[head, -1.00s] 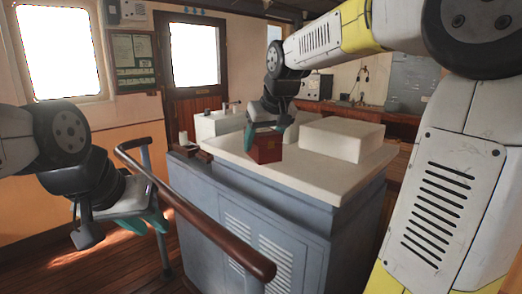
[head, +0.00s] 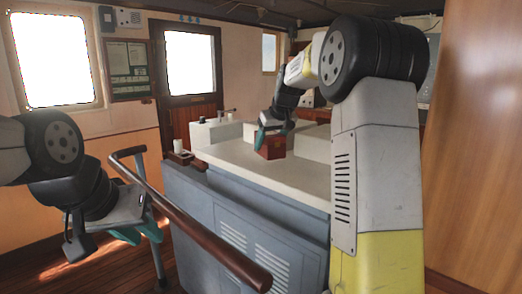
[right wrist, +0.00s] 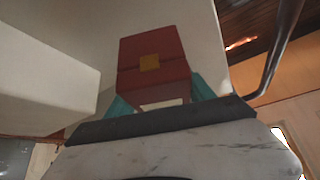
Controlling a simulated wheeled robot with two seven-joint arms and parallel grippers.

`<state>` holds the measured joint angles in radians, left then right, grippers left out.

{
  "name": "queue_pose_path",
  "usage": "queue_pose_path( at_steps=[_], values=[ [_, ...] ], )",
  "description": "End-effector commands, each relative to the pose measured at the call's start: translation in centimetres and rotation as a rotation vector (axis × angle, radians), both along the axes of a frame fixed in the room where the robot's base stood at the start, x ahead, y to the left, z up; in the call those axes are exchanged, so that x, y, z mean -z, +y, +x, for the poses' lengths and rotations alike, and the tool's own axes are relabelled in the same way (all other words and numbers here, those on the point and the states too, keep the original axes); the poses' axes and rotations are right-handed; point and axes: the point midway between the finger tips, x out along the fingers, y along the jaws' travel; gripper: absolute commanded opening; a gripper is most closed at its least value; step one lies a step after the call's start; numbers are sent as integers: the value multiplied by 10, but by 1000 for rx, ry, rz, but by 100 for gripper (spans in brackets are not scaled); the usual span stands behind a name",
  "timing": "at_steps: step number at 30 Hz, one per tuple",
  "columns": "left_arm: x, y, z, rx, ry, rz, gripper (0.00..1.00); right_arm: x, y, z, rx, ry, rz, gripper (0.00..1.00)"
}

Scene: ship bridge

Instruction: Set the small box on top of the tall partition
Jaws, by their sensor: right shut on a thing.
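The small box (head: 271,147) is dark red, with a yellow-orange square on one face that shows in the right wrist view (right wrist: 150,63). My right gripper (head: 270,130) is shut on it, with a teal finger on either side. The box is upright over the pale countertop near its left end; I cannot tell whether it touches it. My left gripper (head: 136,234) is empty and open, at lower left beside the handrail. A tall wooden panel (head: 480,140) stands at the right edge; I cannot tell whether it is the tall partition.
The grey console (head: 240,225) with its pale countertop (head: 265,175) fills the middle. A raised white block (head: 313,146) stands on it, partly behind my right arm. A brown handrail (head: 205,240) runs along the console's front left. A door (head: 190,100) is at the back.

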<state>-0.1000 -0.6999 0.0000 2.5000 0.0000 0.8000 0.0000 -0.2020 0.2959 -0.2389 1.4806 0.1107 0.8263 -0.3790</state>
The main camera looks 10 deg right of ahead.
Motion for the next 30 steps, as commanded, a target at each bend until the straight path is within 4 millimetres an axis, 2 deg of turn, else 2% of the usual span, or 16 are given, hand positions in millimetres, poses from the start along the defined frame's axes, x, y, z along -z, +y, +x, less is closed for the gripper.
queue_pose_path(
  at_steps=[4, 15, 16, 18, 19, 30],
  values=[
    [0, 0, 0, 0, 0, 0, 30, 22, 1, -1, -1, 1, -1, 7],
    [0, 0, 0, 0, 0, 0, 30, 26, 0, 0, -1, -1, 0, 7],
    [0, 0, 0, 0, 0, 0, 30, 27, 0, -1, -1, 0, -1, 66],
    [0, 0, 0, 0, 0, 0, 30, 27, 1, -1, -1, 0, -1, 79],
    [0, 0, 0, 0, 0, 0, 30, 27, 1, -1, -1, 0, -1, 84],
    [0, 0, 0, 0, 0, 0, 30, 23, 1, -1, -1, -1, 0, 84]
  ],
)
